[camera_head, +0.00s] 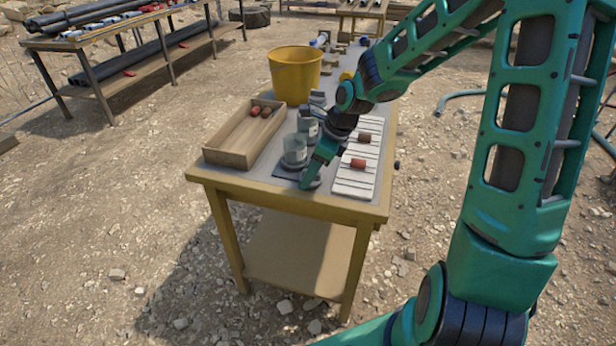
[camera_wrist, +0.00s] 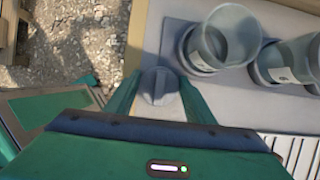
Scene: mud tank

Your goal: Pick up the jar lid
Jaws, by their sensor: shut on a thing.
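The jar lid (camera_wrist: 158,84) is a round grey disc with a raised bar across it. In the wrist view it sits between the two green fingers of my gripper (camera_wrist: 158,96), which is shut on it. In the head view my gripper (camera_head: 311,181) reaches down to the near end of the table, and the lid is hard to make out there. I cannot tell whether the lid touches the tabletop. A clear jar (camera_head: 295,151) stands just beyond my gripper on a dark mat. It also shows in the wrist view (camera_wrist: 229,38), apart from the lid.
More jars (camera_head: 308,127) stand in a row behind. A wooden tray (camera_head: 228,158) with reddish pieces lies left. A white slatted board (camera_head: 354,183) with reddish pieces lies right. A yellow bucket (camera_head: 294,72) stands at the back. The table's near edge (camera_head: 290,200) is close to my gripper.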

